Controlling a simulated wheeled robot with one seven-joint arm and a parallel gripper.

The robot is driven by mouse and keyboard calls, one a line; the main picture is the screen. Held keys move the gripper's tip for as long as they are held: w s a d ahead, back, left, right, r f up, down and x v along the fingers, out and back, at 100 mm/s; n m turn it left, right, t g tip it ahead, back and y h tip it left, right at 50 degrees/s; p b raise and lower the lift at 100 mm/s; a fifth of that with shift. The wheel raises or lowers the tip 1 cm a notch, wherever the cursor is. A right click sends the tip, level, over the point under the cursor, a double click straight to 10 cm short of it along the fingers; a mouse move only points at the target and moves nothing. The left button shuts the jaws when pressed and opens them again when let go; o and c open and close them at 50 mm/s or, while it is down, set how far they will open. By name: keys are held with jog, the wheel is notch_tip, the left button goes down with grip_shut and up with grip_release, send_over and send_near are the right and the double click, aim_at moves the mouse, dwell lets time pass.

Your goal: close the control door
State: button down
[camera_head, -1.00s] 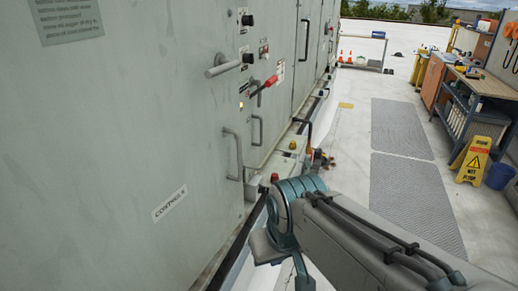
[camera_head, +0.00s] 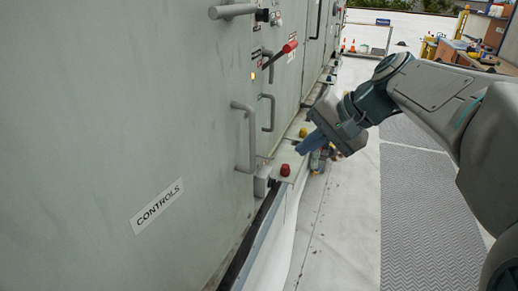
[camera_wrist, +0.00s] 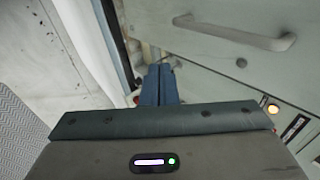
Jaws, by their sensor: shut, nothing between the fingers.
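The control door (camera_head: 120,130) is the large grey-green panel on the left of the head view, with a CONTROLS label (camera_head: 157,206) low on it. A grey bar handle (camera_head: 247,137) stands near its right edge. I cannot tell from here whether the door is flush with the cabinet. My gripper (camera_head: 310,144) is shut and empty, its blue fingers pointing left and down, right of the handle and apart from it. In the wrist view its fingers (camera_wrist: 160,84) are together, with a bar handle (camera_wrist: 236,33) on a panel beyond them.
A red-handled lever (camera_head: 284,52) and another bar handle (camera_head: 268,112) stick out from the cabinet. Grey floor mats (camera_head: 430,220) lie right; pale floor between is clear.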

jog(key=w+y, duration=0.1)
jog(key=w, duration=0.1)
send_near(245, 153)
jog(key=d+f+x, duration=0.1)
jog(key=x, duration=0.4)
jog(key=shift+w+a+r, duration=0.1)
jog(key=shift+w+a, duration=0.05)
jog(key=shift+a, duration=0.6)
jog(key=shift+p, duration=0.3)
